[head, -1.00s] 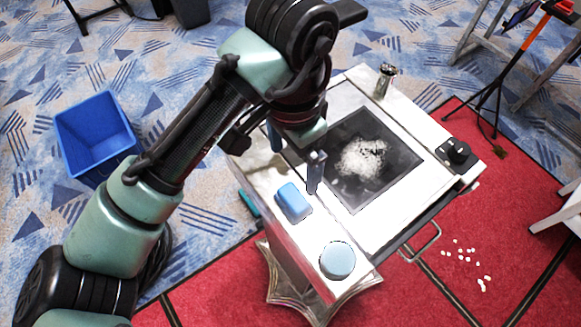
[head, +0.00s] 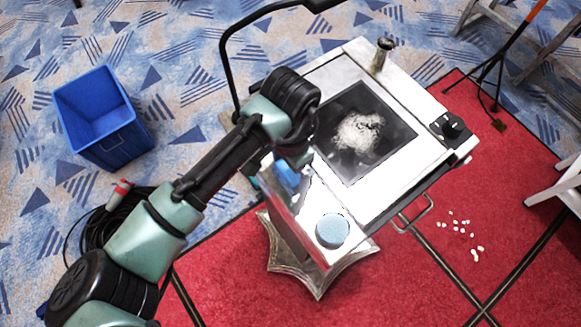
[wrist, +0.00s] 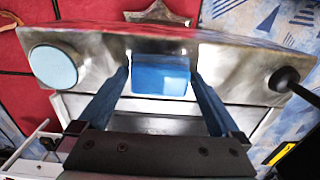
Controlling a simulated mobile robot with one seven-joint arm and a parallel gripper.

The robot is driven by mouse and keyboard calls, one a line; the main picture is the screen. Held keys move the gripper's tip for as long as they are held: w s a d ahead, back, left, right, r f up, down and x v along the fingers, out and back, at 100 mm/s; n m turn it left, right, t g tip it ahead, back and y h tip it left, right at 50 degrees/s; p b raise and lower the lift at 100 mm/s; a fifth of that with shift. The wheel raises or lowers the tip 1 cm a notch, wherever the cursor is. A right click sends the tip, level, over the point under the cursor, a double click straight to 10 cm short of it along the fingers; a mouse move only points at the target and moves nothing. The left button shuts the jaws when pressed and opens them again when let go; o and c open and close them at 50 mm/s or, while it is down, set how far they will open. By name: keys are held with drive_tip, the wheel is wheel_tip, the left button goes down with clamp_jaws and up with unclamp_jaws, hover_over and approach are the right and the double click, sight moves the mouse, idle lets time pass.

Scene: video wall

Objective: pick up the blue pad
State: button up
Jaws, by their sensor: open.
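The blue pad (head: 286,173), a rectangular block, lies on the metal ledge of the stand, partly hidden by my arm in the head view. In the wrist view the blue pad (wrist: 160,80) is centred ahead. My gripper (wrist: 159,72) is open, with one finger towards each side of the pad. Whether the fingers touch it I cannot tell. In the head view my wrist hangs right above the pad, and the fingers are mostly hidden.
A round pale-blue disc (head: 333,230) sits on the same ledge, left of the pad in the wrist view (wrist: 52,66). A blue bin (head: 103,118) is on the floor.

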drive_tip(key=shift+f, duration=0.2)
drive_tip(key=c, duration=1)
drive_tip(key=shift+r, duration=0.1)
wheel_tip(320, 180, up, 10)
drive_tip(key=shift+f+b, duration=0.1)
drive_tip(key=shift+b, duration=0.85)
